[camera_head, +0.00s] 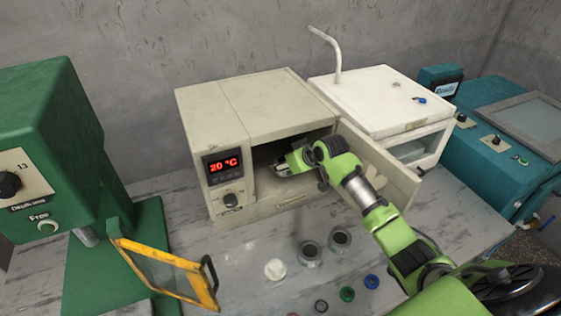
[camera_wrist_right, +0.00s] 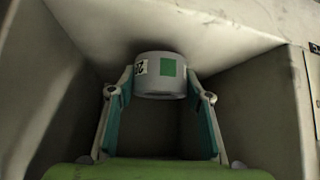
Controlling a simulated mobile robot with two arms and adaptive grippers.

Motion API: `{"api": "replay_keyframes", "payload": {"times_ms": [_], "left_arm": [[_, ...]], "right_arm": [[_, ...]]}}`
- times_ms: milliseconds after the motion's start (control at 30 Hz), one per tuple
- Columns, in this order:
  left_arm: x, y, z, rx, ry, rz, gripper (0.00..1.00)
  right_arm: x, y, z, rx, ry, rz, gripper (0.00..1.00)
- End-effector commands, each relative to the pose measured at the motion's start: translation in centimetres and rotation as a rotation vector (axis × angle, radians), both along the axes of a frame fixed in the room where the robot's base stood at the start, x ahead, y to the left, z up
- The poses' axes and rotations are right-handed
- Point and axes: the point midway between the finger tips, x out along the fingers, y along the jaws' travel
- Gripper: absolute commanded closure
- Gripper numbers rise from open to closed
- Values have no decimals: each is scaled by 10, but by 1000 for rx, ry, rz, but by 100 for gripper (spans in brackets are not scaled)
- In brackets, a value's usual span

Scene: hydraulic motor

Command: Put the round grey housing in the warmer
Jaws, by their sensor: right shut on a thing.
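The warmer (camera_head: 222,110) is a beige box with a red "20 °C" display, and its door (camera_head: 385,165) stands open to the right. My right gripper (camera_head: 281,168) reaches in through the opening. In the right wrist view, my right gripper (camera_wrist_right: 160,98) is shut on the round grey housing (camera_wrist_right: 148,88), which has a green square and a printed label. The housing is inside the warmer's chamber (camera_wrist_right: 255,110). I cannot tell whether it touches a surface there. In the head view the housing is not clearly visible. My left gripper is not in view.
Two grey cylinders (camera_head: 310,254) (camera_head: 340,240), a white round part (camera_head: 275,269) and small black, green (camera_head: 347,294) and blue (camera_head: 372,282) rings lie before the warmer. A green press (camera_head: 50,150) with a yellow guard (camera_head: 160,270) stands left, a white machine (camera_head: 375,95) right.

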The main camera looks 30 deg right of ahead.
Motion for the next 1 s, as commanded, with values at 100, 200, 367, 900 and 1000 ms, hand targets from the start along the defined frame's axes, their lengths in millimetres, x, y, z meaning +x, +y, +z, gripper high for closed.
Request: {"api": "replay_keyframes", "payload": {"times_ms": [100,200,367,900,1000], "left_arm": [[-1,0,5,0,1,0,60],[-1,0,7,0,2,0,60],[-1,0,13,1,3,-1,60],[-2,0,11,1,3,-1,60],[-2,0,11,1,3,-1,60]], "right_arm": [[17,3,4,3,-4,1,91],[29,5,4,3,-5,0,91],[27,4,-12,1,-2,-1,91],[26,4,-17,0,0,0,38],[26,4,-17,0,0,0,38]]}}
